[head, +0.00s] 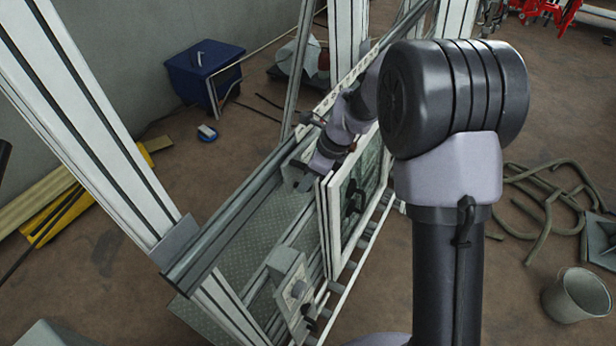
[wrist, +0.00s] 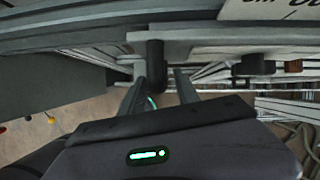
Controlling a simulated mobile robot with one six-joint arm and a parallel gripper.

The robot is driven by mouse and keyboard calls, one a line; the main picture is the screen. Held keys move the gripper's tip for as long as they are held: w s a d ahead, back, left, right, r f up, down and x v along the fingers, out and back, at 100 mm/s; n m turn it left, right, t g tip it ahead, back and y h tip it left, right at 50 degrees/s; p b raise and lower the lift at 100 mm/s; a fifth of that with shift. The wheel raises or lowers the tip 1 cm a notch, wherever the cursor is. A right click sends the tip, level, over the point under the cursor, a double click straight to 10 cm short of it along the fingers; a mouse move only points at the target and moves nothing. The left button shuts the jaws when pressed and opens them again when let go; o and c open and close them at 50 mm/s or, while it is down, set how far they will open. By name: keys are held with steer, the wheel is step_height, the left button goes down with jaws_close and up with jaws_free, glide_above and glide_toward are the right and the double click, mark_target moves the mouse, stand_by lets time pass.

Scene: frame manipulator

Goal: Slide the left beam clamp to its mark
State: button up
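A dark upright post or knob (wrist: 156,66) hangs under a grey metal part in the wrist view. It looks like the handle of the left beam clamp; the clamp's body and its mark are not clear. My gripper (wrist: 161,82) has one finger on each side of this post. A gap shows on the right, so the fingers look open around it. In the head view my gripper (head: 303,178) is at the long grey beam (head: 235,218), mostly hidden by my own arm.
A glazed panel (head: 335,230) stands close right of my gripper. A grey control box (head: 290,278) is below. A white upright (head: 95,125) crosses the left. A second dark knob (wrist: 258,65) is right of the fingers. A blue bin (head: 203,72) stands on the floor behind.

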jaws_close()
stand_by(1.4)
